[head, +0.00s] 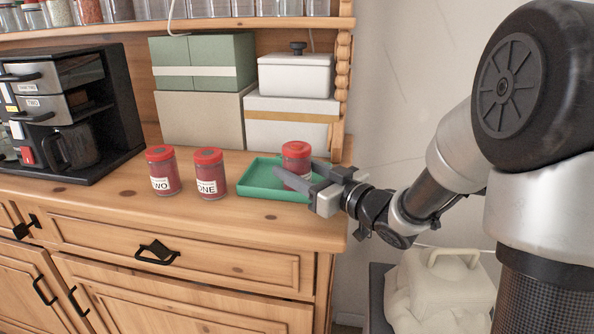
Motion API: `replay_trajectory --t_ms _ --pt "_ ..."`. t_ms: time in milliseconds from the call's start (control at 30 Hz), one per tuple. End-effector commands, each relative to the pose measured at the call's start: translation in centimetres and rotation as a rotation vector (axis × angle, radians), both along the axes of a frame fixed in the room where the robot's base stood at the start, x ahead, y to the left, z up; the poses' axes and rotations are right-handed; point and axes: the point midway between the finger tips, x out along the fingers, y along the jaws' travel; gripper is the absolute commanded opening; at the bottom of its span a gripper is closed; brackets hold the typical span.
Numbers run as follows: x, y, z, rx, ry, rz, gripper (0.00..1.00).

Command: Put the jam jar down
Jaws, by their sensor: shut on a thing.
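A jam jar (296,155) with a red lid and red contents is between the fingers of my gripper (297,180), at the right part of a green tray (252,172). My gripper is shut on the jar from the right side. The fingers hide part of the jar's lower half, and I cannot tell whether its base touches the tray. Two similar red jars stand on the dresser top left of the tray: one labelled ONE (210,174) and one whose label reads WO (163,170), partly turned away.
A black coffee machine (75,110) stands at the left. Green (203,62) and white (291,122) boxes are stacked behind the tray. A wooden post (344,75) rises at the right. The dresser's front edge is clear.

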Motion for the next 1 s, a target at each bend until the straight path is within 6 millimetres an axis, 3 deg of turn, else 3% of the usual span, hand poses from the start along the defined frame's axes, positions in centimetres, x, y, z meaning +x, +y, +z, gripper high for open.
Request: replay_trajectory --t_ms 200,233,333,700,1000 --pt "0.0 0.0 -0.5 0.001 -0.002 0.0 0.14" --pt "0.0 0.0 -0.4 -0.001 0.001 0.0 0.54" --pt "0.0 0.0 -0.4 -0.001 0.001 0.0 0.67" --pt "0.0 0.0 0.4 0.0 0.0 0.0 0.67" --pt "-4.1 -4.2 0.1 -0.001 0.001 -0.006 0.67"
